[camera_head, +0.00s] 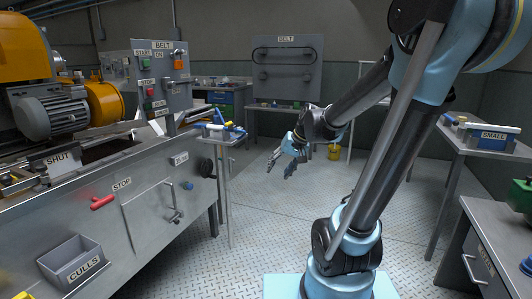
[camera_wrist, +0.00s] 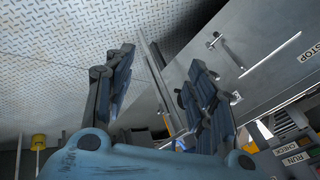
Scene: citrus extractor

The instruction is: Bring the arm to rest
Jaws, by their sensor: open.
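My gripper (camera_head: 281,164) hangs in the air over the aisle in the head view, at the end of my extended arm. Its two fingers are apart and nothing is between them. In the wrist view the open fingers (camera_wrist: 160,95) show against the diamond-plate floor and the front of the grey cabinet. The gripper touches nothing that I can see.
The grey machine bench with a red STOP handle (camera_head: 102,202) and a CULLS bin (camera_head: 75,262) is at left. A narrow stand (camera_head: 229,190) is left of my gripper. A table with a SMALL tray (camera_head: 487,138) stands right. Floor (camera_head: 265,235) between is clear.

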